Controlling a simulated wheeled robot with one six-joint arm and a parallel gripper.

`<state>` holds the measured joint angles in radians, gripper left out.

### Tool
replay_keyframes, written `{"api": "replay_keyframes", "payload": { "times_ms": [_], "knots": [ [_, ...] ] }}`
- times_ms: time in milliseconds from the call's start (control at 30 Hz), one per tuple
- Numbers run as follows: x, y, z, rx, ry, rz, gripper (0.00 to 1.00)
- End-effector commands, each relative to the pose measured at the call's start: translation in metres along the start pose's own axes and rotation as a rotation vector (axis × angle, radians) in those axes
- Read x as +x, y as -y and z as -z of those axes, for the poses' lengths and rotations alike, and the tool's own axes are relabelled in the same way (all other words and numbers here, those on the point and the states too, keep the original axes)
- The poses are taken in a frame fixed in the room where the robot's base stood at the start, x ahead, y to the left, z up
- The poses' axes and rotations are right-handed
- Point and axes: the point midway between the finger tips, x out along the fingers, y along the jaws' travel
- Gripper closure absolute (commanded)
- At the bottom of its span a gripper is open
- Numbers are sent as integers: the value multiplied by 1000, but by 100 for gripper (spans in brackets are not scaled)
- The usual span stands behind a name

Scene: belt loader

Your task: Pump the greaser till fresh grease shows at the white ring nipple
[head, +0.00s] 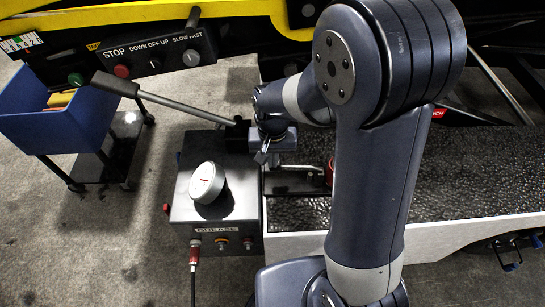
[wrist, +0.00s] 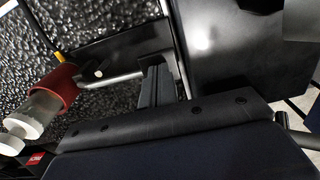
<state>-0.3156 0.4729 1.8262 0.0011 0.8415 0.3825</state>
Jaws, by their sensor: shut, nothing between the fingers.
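The greaser (head: 217,230) is a dark grey box labelled GREASE, standing left of my arm in the head view, with a round white-faced gauge (head: 207,182) on top. Its long pump lever (head: 180,106) slants from a black grip at upper left down to a pivot beside my wrist. My gripper (head: 264,156) is shut and empty at the box's upper right corner, close to the lever's pivot end; whether it touches is unclear. Its dark fingers (wrist: 155,85) show in the wrist view. I cannot make out a white ring nipple or fresh grease in either view.
A control panel (head: 150,55) with STOP and other switches hangs at upper left. A blue bin cart (head: 45,118) stands at far left. A textured black deck with a white edge (head: 450,232) lies right. A red-collared pale cylinder (wrist: 62,88) is left in the wrist view.

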Motion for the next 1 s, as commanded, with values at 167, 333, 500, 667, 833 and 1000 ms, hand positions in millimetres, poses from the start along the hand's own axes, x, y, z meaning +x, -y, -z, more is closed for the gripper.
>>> {"api": "replay_keyframes", "payload": {
  "times_ms": [167, 333, 500, 667, 833, 1000],
  "knots": [
    [0, 0, 0, 0, 0, 0, 100],
    [2, 1, 0, -2, 2, -8, 100],
    [16, 6, -2, -7, 9, -88, 100],
    [39, 11, -1, -9, 7, -222, 100],
    [56, 11, 0, 0, 1, -270, 100],
    [59, 12, 0, 0, 2, -269, 100]
  ]
}}
